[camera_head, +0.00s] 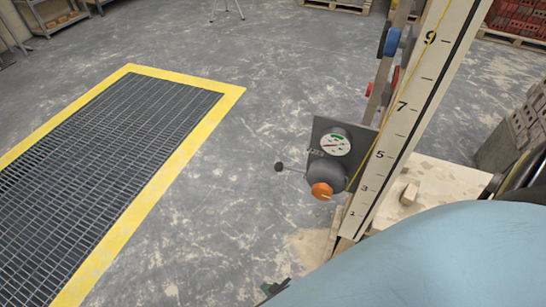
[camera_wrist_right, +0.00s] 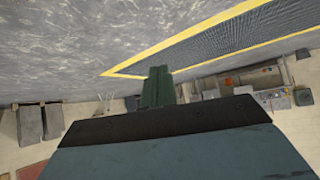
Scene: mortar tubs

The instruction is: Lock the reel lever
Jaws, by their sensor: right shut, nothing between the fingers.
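A grey reel (camera_head: 326,175) with an orange knob (camera_head: 321,191) is mounted low on a numbered post (camera_head: 400,110). A thin reel lever (camera_head: 291,170) sticks out to the left of the reel and ends in a dark ball. My left gripper is not seen.
A floor grating (camera_head: 100,150) with a yellow border lies at the left. A pale board (camera_head: 437,190) with a small block lies right of the post. Stacked bricks (camera_head: 525,115) stand at the right. The floor between grating and post is clear. My blue arm hides the lower right.

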